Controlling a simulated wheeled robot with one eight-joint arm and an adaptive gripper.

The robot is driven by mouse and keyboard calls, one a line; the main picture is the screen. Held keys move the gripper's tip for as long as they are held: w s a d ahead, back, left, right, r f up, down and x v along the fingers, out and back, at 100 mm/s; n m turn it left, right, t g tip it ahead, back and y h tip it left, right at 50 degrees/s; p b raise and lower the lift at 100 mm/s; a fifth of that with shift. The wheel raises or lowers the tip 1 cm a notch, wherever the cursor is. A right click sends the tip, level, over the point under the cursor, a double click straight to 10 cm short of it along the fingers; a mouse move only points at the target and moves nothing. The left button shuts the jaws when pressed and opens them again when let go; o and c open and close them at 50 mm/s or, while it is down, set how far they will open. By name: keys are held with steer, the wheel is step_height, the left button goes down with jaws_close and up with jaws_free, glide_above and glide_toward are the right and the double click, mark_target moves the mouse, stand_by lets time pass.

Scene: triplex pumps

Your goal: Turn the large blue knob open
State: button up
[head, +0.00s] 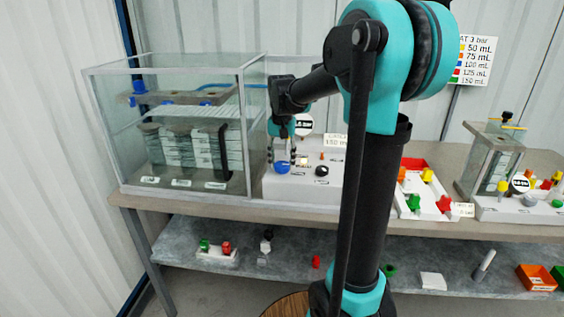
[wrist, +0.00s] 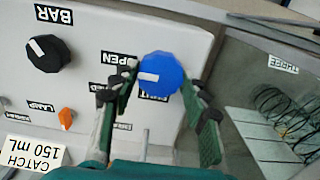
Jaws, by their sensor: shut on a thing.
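The large blue knob (wrist: 160,80) sits on the white panel, with a white pointer mark on its left side in the wrist view. Labels around it include one reading OPEN; others are partly hidden by my fingers and the knob. In the head view the blue knob (head: 283,168) is at the front left of the white panel box. My gripper (wrist: 160,98) is shut on the knob, with one green finger on each side of it. In the head view my gripper (head: 282,150) points down over the knob.
A black knob (wrist: 48,54) marked BAR and a small orange switch (wrist: 66,118) are on the same panel. A glass tank (head: 180,125) stands directly left of the panel in the head view.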

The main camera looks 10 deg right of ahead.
mark_target(282, 164)
steer(key=o, duration=1.2)
steer(key=shift+c, duration=0.2)
step_height(282, 164, up, 12)
